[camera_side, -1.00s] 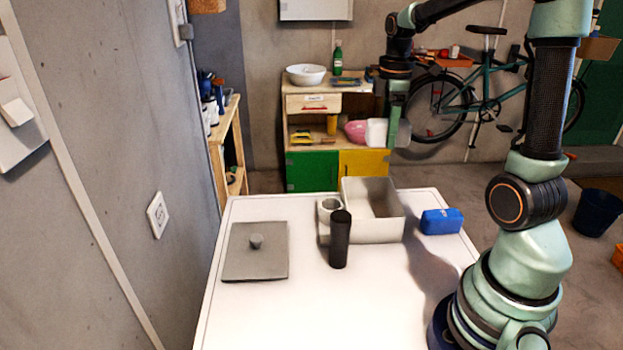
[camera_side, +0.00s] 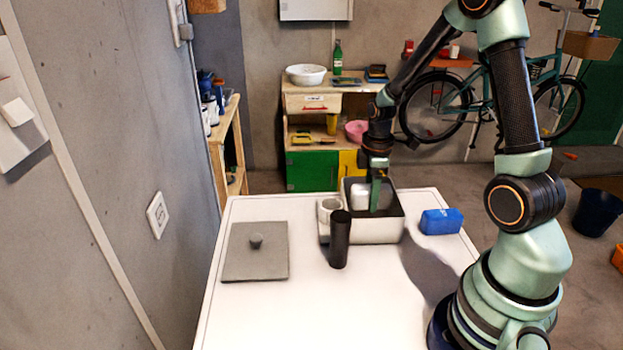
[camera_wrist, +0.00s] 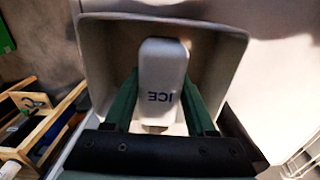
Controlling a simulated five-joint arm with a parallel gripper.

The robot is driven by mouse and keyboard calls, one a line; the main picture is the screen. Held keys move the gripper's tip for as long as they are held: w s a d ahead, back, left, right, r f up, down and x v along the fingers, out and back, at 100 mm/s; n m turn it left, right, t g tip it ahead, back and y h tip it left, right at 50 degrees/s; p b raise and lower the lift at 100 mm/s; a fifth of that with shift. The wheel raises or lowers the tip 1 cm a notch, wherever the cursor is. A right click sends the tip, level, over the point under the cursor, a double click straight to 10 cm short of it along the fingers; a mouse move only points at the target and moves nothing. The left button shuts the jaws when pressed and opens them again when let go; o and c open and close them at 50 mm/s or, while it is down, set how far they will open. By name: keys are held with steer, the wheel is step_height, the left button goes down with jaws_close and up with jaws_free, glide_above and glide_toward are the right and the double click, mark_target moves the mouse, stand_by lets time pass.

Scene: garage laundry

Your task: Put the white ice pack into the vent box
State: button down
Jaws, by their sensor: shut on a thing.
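The white ice pack (camera_wrist: 162,75), marked ICE, is between the two green fingers of my gripper (camera_wrist: 161,100) in the wrist view. My gripper (camera_side: 373,195) is shut on it. In the side view the ice pack (camera_side: 360,194) is inside the opening of the vent box, its lower part hidden by the front wall. The vent box (camera_side: 375,231) is a light open-topped box on the white table. Its walls surround the pack in the wrist view (camera_wrist: 90,60). I cannot tell whether the pack touches the floor of the box.
A black cylinder (camera_side: 340,240) and a light cup (camera_side: 325,222) stand close left of the box. A blue case (camera_side: 441,221) lies to its right. A grey lid with a knob (camera_side: 254,262) lies on the left of the white table (camera_side: 290,315). The front of the table is clear.

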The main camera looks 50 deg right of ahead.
steer(key=shift+f, duration=2)
steer(key=shift+f, duration=0.1)
steer(key=shift+c, duration=1.1)
jaws_free()
